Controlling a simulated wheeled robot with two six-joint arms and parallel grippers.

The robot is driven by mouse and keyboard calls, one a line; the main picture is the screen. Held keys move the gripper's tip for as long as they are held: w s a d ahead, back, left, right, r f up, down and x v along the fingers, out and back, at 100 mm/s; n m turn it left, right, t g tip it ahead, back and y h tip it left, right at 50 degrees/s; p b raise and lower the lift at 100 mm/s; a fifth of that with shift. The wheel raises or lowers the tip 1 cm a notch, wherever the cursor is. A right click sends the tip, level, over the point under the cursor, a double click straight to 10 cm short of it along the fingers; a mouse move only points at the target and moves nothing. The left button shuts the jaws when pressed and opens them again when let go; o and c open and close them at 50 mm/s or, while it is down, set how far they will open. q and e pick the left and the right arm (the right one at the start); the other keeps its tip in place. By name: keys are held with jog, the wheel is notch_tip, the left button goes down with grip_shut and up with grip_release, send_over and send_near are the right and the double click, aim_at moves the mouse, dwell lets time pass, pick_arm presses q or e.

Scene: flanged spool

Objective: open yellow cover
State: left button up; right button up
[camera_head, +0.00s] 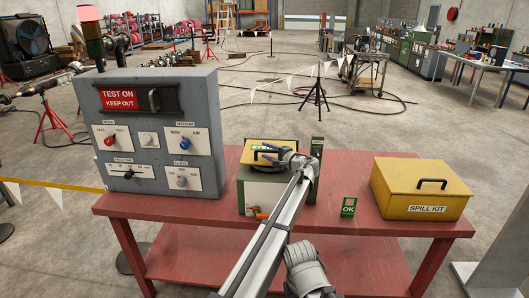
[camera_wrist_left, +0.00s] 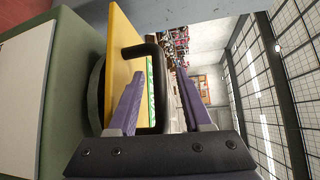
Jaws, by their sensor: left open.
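The yellow cover (camera_head: 268,148) lies on top of a green box (camera_head: 258,190) in the middle of the red table; it looks shut in the head view. In the left wrist view the cover (camera_wrist_left: 122,55) is seen nearly edge-on, with its black handle (camera_wrist_left: 158,75) standing out from it. My left gripper (camera_head: 275,154) is open at the cover. Its purple fingers (camera_wrist_left: 160,75) lie on either side of the handle bar, one apparently inside the loop. I cannot tell whether they touch it. My right gripper does not show.
A grey control panel (camera_head: 160,85) stands left on the red table (camera_head: 390,222). A yellow spill kit box (camera_head: 420,190) with a black handle stands right. A small green OK block (camera_head: 349,207) and an orange item (camera_head: 261,213) sit near the green box.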

pick_arm(q)
grip_shut()
dwell(1.3)
